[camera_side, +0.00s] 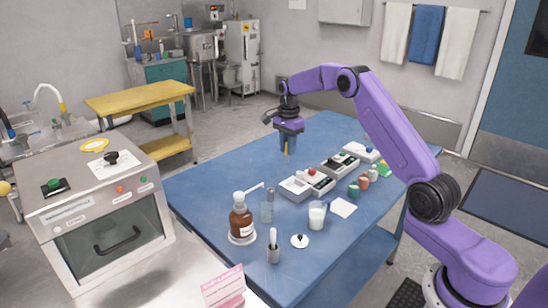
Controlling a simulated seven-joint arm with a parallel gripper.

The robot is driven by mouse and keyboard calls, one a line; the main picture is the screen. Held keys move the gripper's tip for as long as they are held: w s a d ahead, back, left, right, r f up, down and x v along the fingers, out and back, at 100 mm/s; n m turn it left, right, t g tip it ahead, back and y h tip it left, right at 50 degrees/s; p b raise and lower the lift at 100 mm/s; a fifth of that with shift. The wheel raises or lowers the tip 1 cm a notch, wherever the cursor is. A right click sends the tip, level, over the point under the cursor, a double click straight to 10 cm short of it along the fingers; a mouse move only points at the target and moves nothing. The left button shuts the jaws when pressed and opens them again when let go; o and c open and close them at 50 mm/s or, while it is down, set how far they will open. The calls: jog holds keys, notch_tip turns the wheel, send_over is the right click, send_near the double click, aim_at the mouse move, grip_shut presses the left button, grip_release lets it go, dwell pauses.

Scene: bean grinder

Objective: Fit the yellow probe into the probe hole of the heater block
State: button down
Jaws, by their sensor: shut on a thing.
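My gripper (288,148) is above the far part of the blue table, pointing down. Its jaws are shut on the yellow probe (287,153), which shows as a small thin yellow piece below the fingertips. Two light grey boxes stand on the table to the right of and nearer than the gripper: one with a red knob (307,184) and one with a dark top (340,164). I cannot tell which of them is the heater block, and no probe hole can be made out at this size. The probe appears apart from both boxes.
A glass-fronted oven (105,225) stands left. The table's far left is clear.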

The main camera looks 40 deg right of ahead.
jog(key=d+f, duration=0.5)
jog(key=shift+s+d, duration=0.35)
jog(key=shift+s, duration=0.05)
dwell(0.3)
jog(key=shift+f, duration=1.6)
dwell(3.7)
jog(key=shift+c, duration=1.6)
grip_release()
jog(key=shift+r, duration=0.1)
